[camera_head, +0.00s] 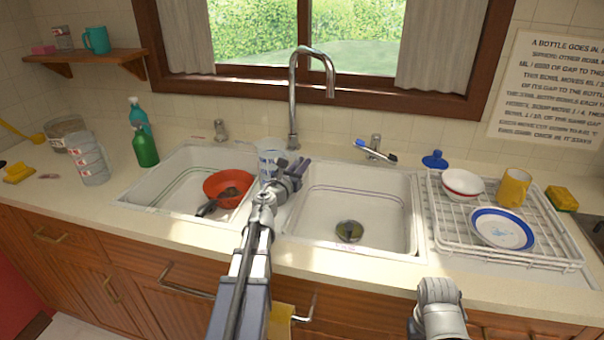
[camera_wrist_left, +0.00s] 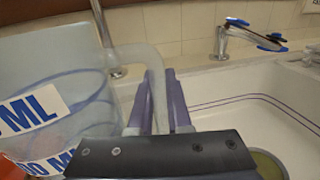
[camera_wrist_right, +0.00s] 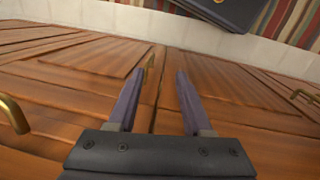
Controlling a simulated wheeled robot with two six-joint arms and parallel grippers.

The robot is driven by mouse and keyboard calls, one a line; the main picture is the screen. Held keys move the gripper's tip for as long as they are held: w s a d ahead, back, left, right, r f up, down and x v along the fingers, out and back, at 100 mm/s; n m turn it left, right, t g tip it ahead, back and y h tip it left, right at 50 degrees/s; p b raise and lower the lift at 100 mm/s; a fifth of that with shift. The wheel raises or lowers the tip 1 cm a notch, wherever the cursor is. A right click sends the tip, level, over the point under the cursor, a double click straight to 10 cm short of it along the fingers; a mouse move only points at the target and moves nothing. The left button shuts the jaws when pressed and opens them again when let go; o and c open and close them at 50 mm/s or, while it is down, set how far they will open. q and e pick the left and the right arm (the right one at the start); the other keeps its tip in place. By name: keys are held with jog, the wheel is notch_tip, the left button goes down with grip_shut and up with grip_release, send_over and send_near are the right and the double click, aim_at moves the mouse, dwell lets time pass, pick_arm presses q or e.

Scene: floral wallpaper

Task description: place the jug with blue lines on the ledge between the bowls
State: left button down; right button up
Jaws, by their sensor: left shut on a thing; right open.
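The jug with blue lines (camera_head: 268,158) is a clear, pale-blue vessel behind the left sink's back right corner. Its body and labels fill the left of the left wrist view (camera_wrist_left: 45,85). My left gripper (camera_head: 297,168) is shut on its handle (camera_wrist_left: 156,80). Whether its base touches anything is hidden. The ledge between the basins (camera_head: 287,216) is partly covered by my left arm. A red-orange bowl (camera_head: 215,184) lies in the left sink; a white-and-red bowl (camera_head: 462,181) is on the rack. My right gripper (camera_wrist_right: 158,85) is open and empty, facing wooden cupboard doors.
A second clear jug (camera_head: 91,166) and green bottle (camera_head: 145,147) stand left of the sinks. The dish rack (camera_head: 440,236) holds a yellow mug (camera_head: 514,188) and blue-rimmed plate (camera_head: 502,229). The right basin (camera_head: 335,205) is largely clear.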

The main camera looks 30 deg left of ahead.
pick_arm(q)
jog(key=shift+f, duration=0.4)
jog(key=shift+f, duration=0.15)
jog(key=c, duration=0.9)
grip_release()
jog(key=shift+o, duration=0.2)
jog(key=shift+r, duration=0.25)
